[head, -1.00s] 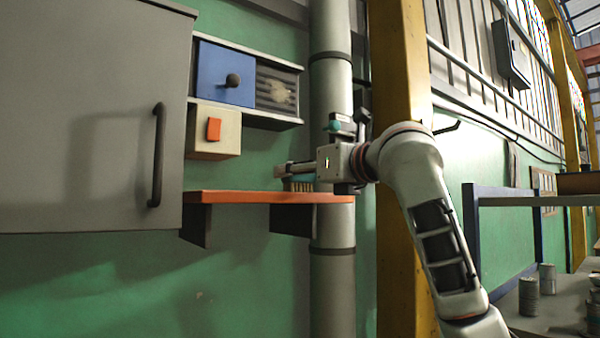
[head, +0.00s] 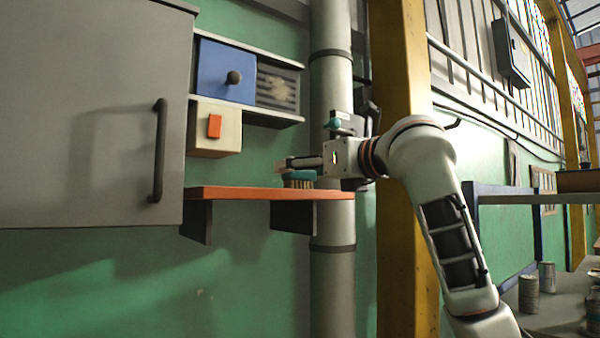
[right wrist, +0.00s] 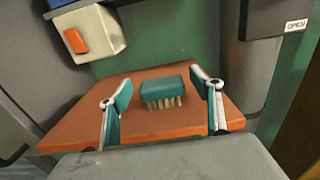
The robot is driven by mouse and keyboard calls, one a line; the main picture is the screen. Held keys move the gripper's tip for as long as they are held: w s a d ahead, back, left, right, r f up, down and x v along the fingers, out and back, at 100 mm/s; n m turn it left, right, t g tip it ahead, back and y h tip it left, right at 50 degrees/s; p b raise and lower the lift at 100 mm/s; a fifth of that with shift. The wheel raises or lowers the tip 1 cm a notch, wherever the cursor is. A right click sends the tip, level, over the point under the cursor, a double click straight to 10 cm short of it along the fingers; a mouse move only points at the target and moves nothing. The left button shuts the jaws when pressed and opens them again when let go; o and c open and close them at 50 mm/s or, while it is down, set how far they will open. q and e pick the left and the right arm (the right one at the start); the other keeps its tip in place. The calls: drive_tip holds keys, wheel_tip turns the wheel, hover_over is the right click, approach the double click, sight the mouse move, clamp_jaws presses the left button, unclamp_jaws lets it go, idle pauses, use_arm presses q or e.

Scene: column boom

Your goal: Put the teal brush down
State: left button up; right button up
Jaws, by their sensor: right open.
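The teal brush (head: 299,179) rests on the orange shelf (head: 225,192), near the shelf's right end in the head view. In the right wrist view the brush (right wrist: 164,88) has its teal back up and pale bristles down on the orange top (right wrist: 75,132). My right gripper (head: 287,165) is just above the brush in the head view. In the right wrist view its open fingers (right wrist: 163,99) stand on either side of the brush, with a gap on both sides. My left gripper is not in view.
A grey cabinet door with a dark handle (head: 159,150) is left of the shelf. A cream box with an orange button (head: 214,126) and a blue panel with a dark knob (head: 233,78) are above it. A grey pipe (head: 331,270) stands at the right. The shelf's left part is clear.

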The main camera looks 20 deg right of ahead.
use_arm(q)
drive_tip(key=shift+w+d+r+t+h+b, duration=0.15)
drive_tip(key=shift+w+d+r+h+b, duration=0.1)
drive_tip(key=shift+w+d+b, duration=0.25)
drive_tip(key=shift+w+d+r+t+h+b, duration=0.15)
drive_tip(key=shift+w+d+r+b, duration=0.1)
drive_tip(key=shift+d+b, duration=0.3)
use_arm(e)
drive_tip(key=v, duration=1)
drive_tip(key=shift+s, duration=0.2)
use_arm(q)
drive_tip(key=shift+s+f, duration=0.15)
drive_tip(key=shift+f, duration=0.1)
use_arm(e)
drive_tip(key=shift+d, duration=0.1)
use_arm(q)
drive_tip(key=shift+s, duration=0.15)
